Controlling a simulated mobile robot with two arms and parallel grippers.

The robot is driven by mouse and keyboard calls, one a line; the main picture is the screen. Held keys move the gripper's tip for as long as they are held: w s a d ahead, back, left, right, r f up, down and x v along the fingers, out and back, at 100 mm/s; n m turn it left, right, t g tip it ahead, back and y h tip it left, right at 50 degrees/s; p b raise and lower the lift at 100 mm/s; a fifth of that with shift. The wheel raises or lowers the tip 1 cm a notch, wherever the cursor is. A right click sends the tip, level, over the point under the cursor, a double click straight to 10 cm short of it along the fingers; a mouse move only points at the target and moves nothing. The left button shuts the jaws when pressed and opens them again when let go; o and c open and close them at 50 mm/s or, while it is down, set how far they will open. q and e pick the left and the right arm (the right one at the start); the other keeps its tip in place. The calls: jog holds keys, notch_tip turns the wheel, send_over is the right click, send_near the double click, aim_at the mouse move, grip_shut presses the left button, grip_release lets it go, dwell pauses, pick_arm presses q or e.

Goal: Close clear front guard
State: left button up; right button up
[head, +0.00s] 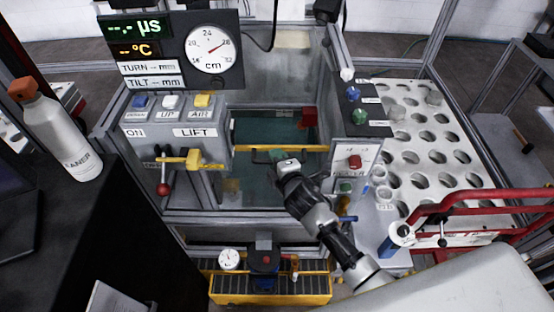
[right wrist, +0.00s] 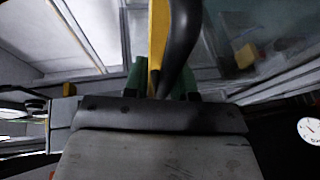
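The clear front guard (head: 245,190) is a see-through panel on the front of the machine, with a yellow bar (head: 255,149) across it. Above the bar is an open gap into the dark machine interior. My right gripper (head: 287,163) is at the right part of the yellow bar. In the right wrist view its green fingertips (right wrist: 163,82) stand apart, with the yellow bar (right wrist: 156,40) and a black curved handle (right wrist: 182,45) between them. Whether the fingers press on the handle is unclear. My left gripper is not in view.
A control box with a lift lever (head: 185,159) stands left of the opening. A button panel (head: 353,165) is on the right. A white perforated table (head: 440,190) and a red rail (head: 470,205) lie further right. A white bottle (head: 62,135) stands at left.

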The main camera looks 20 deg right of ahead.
jog(key=shift+s, duration=0.1)
jog(key=b+v, duration=0.1)
jog(key=v, duration=0.9)
jog(key=shift+s+b, duration=0.35)
jog(key=shift+b, duration=0.05)
jog(key=s+d+f+m+g+b, duration=0.1)
jog(key=s+f+m+g, duration=0.15)
jog(key=f, duration=0.75)
jog(key=s+d+f+m+g+h, duration=0.15)
jog(key=s+f, duration=0.25)
jog(key=f, duration=0.6)
jog(key=s+d+f+m+g+b, duration=0.1)
jog(key=s+d+f+m+g, duration=0.15)
jog(key=f, duration=0.65)
jog(key=s+f+m+g, duration=0.2)
jog(key=s+f, duration=0.4)
jog(key=s, duration=0.4)
jog(key=s+d+f+m+g+b, duration=0.1)
jog(key=s+f+m+g, duration=0.2)
jog(key=s+f, duration=0.4)
jog(key=s+d+f+m+g, duration=0.1)
jog(key=s+f+m+g, duration=0.2)
jog(key=s+f, duration=0.4)
jog(key=s+m, duration=0.1)
jog(key=s, duration=0.4)
jog(key=shift+s+d+m+b, duration=0.25)
jog(key=shift+s+m+b, duration=0.05)
jog(key=shift+s+m, duration=0.05)
